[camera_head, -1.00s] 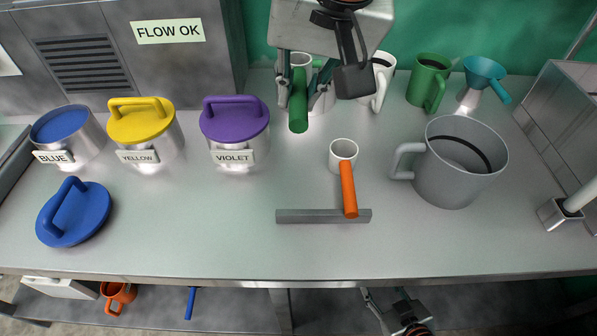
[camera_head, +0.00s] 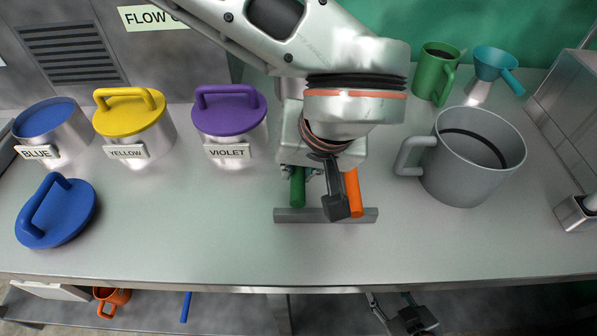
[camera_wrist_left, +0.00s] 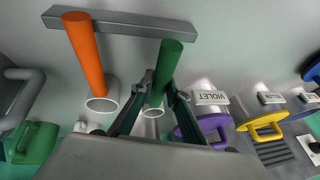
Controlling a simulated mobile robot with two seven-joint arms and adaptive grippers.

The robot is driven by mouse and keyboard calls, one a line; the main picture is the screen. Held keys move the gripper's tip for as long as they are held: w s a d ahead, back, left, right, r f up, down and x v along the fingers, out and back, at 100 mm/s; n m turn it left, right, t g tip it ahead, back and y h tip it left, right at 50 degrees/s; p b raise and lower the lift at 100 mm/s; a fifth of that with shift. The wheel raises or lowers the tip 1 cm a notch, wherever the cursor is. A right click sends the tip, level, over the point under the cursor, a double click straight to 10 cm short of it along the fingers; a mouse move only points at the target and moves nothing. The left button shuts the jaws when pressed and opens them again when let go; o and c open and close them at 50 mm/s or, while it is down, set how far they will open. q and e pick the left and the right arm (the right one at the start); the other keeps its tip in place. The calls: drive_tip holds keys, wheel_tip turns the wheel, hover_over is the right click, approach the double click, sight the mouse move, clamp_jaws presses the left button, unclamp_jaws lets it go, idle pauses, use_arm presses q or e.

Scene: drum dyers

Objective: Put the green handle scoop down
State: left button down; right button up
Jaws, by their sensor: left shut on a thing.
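My left gripper (camera_head: 312,172) is shut on the green handle scoop (camera_head: 297,188) above the table. In the left wrist view its fingers (camera_wrist_left: 157,98) close around the green handle (camera_wrist_left: 168,65), with the scoop's pale cup (camera_wrist_left: 153,112) between them. The handle end reaches the grey bar (camera_head: 325,215); I cannot tell if it touches. The orange handle scoop (camera_head: 354,194) lies beside it, handle on the bar (camera_wrist_left: 120,22). Its cup is hidden in the head view but shows in the left wrist view (camera_wrist_left: 101,104). My right gripper (camera_head: 405,314) is below the table edge, its jaws unclear.
A large grey jug (camera_head: 470,165) stands right of the scoops. Violet (camera_head: 230,115), yellow (camera_head: 130,115) and blue (camera_head: 52,125) pots stand left; a blue lid (camera_head: 58,212) lies in front. The table front is clear.

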use_arm(q)
drive_tip(key=shift+f, duration=0.6)
drive_tip(key=c, duration=2)
unclamp_jaws()
drive_tip(key=shift+f, duration=0.1)
drive_tip(key=shift+o, duration=0.2)
drive_tip(key=shift+r, duration=0.35)
drive_tip(key=p+v, duration=0.2)
drive_tip(key=v, duration=0.9)
drive_tip(key=shift+s+r, duration=0.2)
drive_tip(key=shift+s, duration=0.05)
